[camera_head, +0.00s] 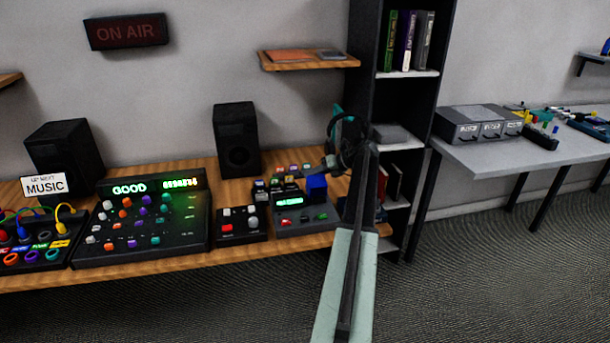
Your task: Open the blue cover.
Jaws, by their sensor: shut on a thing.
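The blue cover (316,186) is a small blue box-like piece at the back right of a dark console (303,216) with a lit green display, on the wooden desk. Whether it is raised or lowered is hard to tell. My gripper (314,170) reaches in from the right, just above and behind the blue cover in the picture. Its dark fingers look closed at the cover's upper edge. The exact contact is small and partly hidden.
A small panel with knobs (240,225) and a large mixer (143,222) stand left of the console. A black speaker (237,140) is behind. A dark shelf unit (365,60) rises close on the right.

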